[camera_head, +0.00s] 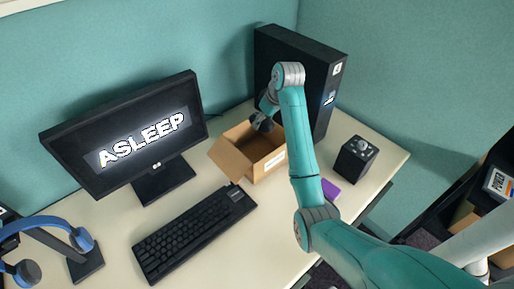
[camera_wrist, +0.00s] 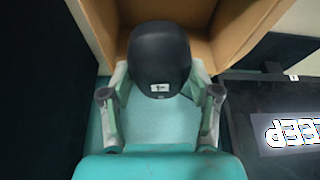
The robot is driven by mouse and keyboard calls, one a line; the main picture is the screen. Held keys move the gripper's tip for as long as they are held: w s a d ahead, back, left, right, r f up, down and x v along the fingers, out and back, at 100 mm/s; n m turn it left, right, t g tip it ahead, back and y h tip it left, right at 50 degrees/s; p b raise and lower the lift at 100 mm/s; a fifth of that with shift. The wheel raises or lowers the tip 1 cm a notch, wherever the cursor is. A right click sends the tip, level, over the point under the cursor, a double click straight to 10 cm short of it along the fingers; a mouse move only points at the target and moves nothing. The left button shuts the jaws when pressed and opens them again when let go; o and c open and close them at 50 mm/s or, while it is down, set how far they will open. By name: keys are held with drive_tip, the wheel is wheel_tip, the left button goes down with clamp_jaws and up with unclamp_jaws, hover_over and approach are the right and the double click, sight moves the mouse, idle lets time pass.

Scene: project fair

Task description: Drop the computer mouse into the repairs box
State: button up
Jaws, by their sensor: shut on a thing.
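The black computer mouse (camera_wrist: 158,55) is held between the fingers of my gripper (camera_wrist: 159,98) in the wrist view. In the head view my gripper (camera_head: 262,121) is over the open cardboard box (camera_head: 233,164), at its back rim, and the mouse is hard to tell from the dark gripper. In the wrist view the box (camera_wrist: 243,30) lies behind the mouse, with its brown walls around it. How far the mouse is above the box floor cannot be told.
A black computer tower (camera_head: 290,55) stands just behind the box. A monitor (camera_head: 135,140) reading "ASLEEP" and a keyboard (camera_head: 195,232) are to the left. A small black cube-shaped device (camera_head: 354,160) and a purple item (camera_head: 330,190) lie to the right. Blue headphones (camera_head: 50,222) hang at far left.

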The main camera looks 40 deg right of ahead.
drive_tip(key=shift+f, duration=2.3)
drive_tip(key=o, duration=1.2)
drive_tip(key=shift+o, duration=0.2)
drive_tip(key=shift+v, duration=3.75)
drive_tip(key=shift+s, duration=0.1)
